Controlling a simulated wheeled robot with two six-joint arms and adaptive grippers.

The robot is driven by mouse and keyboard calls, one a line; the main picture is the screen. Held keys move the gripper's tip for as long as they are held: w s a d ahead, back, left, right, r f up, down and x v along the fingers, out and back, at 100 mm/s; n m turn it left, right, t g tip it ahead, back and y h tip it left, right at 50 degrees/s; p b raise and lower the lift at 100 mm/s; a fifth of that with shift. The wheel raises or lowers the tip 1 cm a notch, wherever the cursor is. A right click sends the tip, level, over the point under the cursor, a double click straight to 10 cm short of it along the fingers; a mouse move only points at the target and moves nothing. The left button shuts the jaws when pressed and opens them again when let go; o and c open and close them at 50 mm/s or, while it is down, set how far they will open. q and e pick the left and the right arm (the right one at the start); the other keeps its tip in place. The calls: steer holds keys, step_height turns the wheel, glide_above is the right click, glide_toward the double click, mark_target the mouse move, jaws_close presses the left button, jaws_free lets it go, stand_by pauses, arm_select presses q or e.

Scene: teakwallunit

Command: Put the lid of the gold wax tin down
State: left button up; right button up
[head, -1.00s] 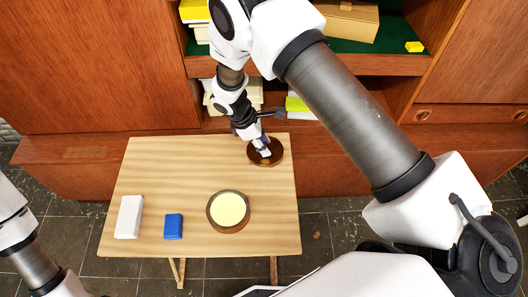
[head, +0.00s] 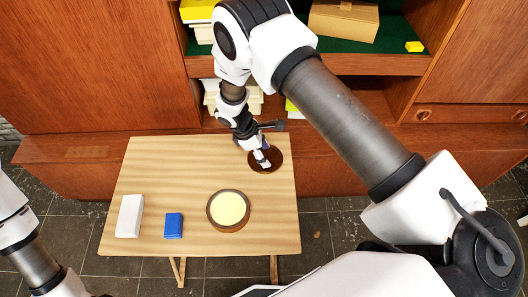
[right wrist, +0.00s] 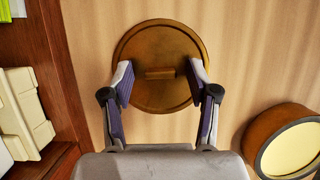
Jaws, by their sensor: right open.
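The round brown-gold lid (head: 275,160) lies flat on the table near its far right corner. In the right wrist view the lid (right wrist: 160,100) has a short bar handle (right wrist: 160,73) across its middle. My right gripper (right wrist: 161,76) is open over the lid, one finger on each side of the handle with a gap to both. In the head view my right gripper (head: 262,157) covers part of the lid. The gold wax tin (head: 229,210), a round brown rim around pale yellow wax, stands uncovered nearer the front; it also shows in the right wrist view (right wrist: 256,135).
A white box (head: 130,216) and a blue box (head: 173,226) stand at the table's front left. The wooden table (head: 170,175) is bare at its middle and back left. The wall unit (head: 90,80), with books and boxes on its shelves, rises close behind the table.

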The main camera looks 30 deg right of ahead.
steer(key=b+v, duration=0.1)
steer(key=v, duration=1.1)
steer(key=shift+r, duration=0.2)
steer(key=shift+f, duration=0.1)
